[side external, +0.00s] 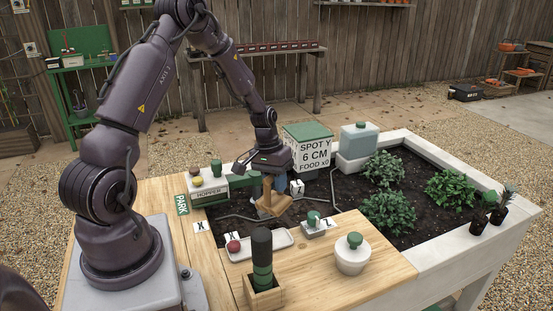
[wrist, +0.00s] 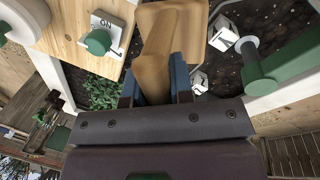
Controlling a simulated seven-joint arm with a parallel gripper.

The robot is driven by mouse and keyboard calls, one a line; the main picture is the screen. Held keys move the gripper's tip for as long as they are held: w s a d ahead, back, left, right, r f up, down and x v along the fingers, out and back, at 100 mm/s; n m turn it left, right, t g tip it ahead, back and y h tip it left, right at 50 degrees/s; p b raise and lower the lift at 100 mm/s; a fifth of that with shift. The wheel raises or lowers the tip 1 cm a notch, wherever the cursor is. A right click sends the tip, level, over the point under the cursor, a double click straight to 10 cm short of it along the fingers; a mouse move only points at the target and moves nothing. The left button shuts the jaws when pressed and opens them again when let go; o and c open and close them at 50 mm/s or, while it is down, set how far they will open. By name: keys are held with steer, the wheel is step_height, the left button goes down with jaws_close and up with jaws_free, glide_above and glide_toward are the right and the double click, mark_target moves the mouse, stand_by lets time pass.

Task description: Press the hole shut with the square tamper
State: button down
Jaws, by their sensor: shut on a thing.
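My gripper (wrist: 155,88) is shut on the handle of the wooden square tamper (wrist: 172,22). In the side external view the tamper (side external: 273,203) hangs tilted below my gripper (side external: 268,176), over the dark soil (side external: 236,222) at the near left part of the bed. Its block is close to the soil; I cannot tell if it touches. The hole is not visible; the tamper and gripper may cover it.
A white tray (side external: 261,247), a green-knobbed switch (side external: 313,222), a white pot (side external: 352,258) and a dark cylinder in a wooden holder (side external: 263,286) stand in front. Plants (side external: 388,208) grow at right.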

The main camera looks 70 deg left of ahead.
mark_target(277, 200)
steer(key=shift+f, duration=4.25)
steer(key=shift+f, duration=0.55)
steer(key=shift+s+f, duration=0.1)
steer(key=shift+f, duration=0.4)
steer(key=shift+r, duration=0.1)
steer(key=shift+r, duration=3.1)
steer(key=shift+w, duration=0.2)
